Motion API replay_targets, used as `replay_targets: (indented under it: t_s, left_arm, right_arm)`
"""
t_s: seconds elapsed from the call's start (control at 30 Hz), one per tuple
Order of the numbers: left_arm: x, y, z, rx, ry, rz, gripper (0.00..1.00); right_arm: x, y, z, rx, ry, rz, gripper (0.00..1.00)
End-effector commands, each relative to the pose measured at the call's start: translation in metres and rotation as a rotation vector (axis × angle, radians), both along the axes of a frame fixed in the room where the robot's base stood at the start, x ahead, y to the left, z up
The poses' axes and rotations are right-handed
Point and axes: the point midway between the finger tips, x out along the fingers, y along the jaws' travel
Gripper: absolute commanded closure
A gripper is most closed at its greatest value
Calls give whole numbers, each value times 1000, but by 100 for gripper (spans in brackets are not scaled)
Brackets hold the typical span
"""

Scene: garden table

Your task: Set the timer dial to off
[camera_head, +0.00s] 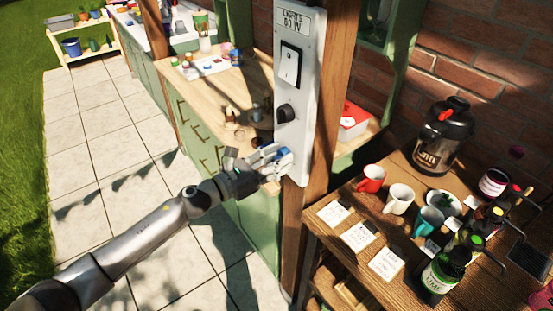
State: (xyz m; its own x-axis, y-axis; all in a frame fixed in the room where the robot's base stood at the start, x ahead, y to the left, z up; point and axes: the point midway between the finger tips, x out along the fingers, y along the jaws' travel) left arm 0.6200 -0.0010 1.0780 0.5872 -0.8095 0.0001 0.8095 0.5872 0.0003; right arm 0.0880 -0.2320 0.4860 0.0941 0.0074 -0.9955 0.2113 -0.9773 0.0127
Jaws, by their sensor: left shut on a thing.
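A pale control panel (307,110) is fixed to a wooden post. It carries a label at the top, a large rocker switch (291,63) and a black knob (285,113) below that. My left gripper (280,158) reaches in from the left and is at the lower part of the panel, below the black knob. Its fingers are shut on the timer dial, which they hide almost wholly, so its pointer and markings cannot be read. My right gripper is not in view.
The wooden post (292,240) stands beside the panel. At right a table (345,255) bears mugs, cards, bottles and a dark urn (444,135). Behind the arm is a green counter (255,225) with small items on top. The paved floor at left is clear.

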Motion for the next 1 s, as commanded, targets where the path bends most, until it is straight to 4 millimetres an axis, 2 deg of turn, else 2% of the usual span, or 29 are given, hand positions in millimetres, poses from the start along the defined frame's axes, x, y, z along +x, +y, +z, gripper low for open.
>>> replay_targets:
  t_s: [0.47,1.0]
  left_arm:
    - [0,1,0,-58,82,2,88]
    - [-1,0,1,-338,468,2,88]
  right_arm:
    - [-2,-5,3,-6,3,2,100]
    - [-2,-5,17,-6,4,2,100]
